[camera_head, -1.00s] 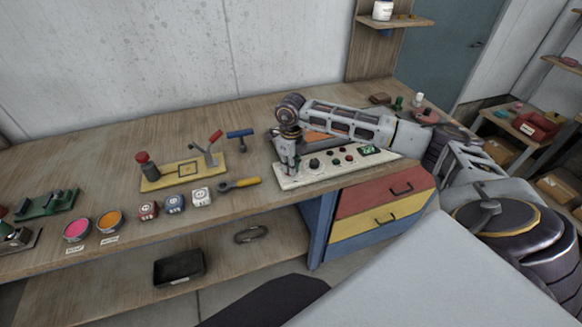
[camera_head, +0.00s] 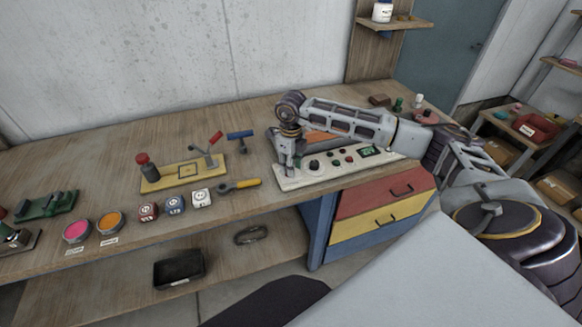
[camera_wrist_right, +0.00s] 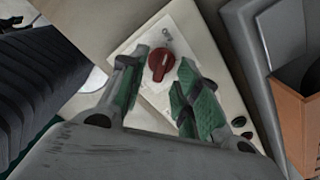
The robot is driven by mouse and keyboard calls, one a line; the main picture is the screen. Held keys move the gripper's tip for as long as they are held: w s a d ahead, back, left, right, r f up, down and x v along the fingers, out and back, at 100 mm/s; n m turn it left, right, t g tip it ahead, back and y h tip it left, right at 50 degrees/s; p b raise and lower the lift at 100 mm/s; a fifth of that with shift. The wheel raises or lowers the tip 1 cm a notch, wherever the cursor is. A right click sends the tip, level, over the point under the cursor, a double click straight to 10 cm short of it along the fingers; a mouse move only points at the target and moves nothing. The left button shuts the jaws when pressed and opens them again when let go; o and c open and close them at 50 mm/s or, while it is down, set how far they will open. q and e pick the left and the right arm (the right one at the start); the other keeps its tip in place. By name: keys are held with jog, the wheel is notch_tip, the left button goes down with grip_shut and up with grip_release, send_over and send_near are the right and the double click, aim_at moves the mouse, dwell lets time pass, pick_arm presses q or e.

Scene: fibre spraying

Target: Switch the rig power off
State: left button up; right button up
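The white control panel (camera_head: 318,178) lies on the bench, with several knobs and buttons and a small green display (camera_head: 368,151). In the right wrist view, a red rotary knob (camera_wrist_right: 161,63) sits on a white plate, with a small label that seems to read OFF beside it. My right gripper (camera_head: 288,174) points down over the panel's left end. In the wrist view its green-padded fingers (camera_wrist_right: 152,92) are apart, with the knob just beyond and between their tips. I cannot tell whether they touch it. My left gripper is not in view.
Left of the panel are a yellow-handled tool (camera_head: 240,185), a blue T-handle (camera_head: 240,135) and a yellow plate (camera_head: 183,182) with levers. An orange-brown box (camera_wrist_right: 300,115) stands close to the right in the wrist view. Red and yellow drawers are below.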

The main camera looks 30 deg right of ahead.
notch_tip(320, 180, up, 11)
dwell(0.6)
dwell(0.4)
